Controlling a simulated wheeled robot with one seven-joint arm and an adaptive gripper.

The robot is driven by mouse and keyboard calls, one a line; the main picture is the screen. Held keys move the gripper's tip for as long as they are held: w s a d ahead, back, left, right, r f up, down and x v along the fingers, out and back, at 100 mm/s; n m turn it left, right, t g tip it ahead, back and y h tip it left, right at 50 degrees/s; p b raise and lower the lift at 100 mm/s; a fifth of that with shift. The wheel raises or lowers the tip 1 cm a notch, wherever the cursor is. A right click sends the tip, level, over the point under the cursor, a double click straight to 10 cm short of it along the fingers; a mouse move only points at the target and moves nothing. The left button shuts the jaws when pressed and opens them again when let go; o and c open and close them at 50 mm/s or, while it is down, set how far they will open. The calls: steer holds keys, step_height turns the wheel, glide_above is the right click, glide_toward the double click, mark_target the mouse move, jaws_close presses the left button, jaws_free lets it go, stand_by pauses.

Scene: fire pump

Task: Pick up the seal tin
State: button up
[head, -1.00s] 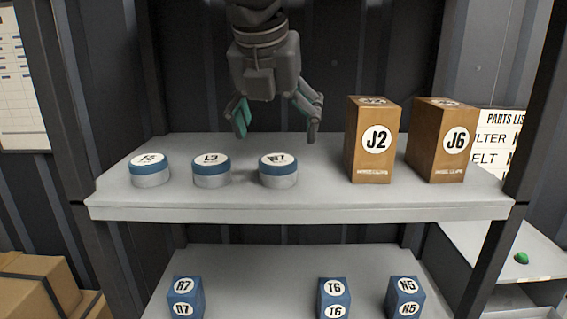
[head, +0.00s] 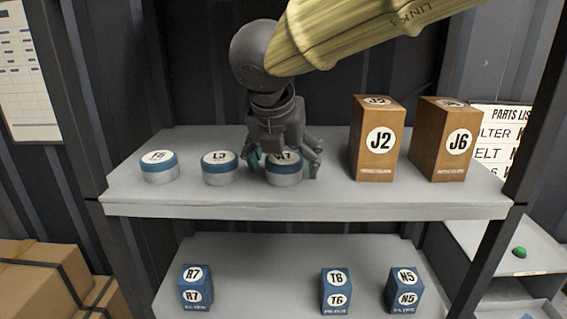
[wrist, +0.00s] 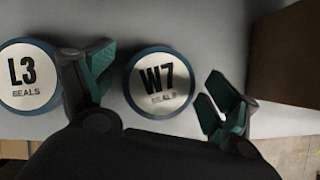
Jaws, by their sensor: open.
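Three seal tins with white lids and blue bands stand in a row on the upper shelf. The W7 tin (head: 285,178) is the right one, the L3 tin (head: 220,170) is in the middle, and the third tin (head: 159,168) is at the left. My gripper (head: 284,160) is open and low over the W7 tin, partly hiding its lid. In the wrist view the W7 tin (wrist: 158,84) lies between the parted green-padded fingers, with gaps visible on both sides. The left finger is between it and the L3 tin (wrist: 28,76).
Two brown boxes, J2 (head: 376,140) and J6 (head: 442,142), stand right of the tins on the upper shelf (head: 300,211). Blue boxes R7 (head: 196,289), T6 (head: 336,291) and N5 (head: 404,291) stand on the lower shelf. Posts flank the shelves.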

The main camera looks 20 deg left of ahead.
steer(key=c, duration=1.2)
steer(key=shift+r, duration=0.15)
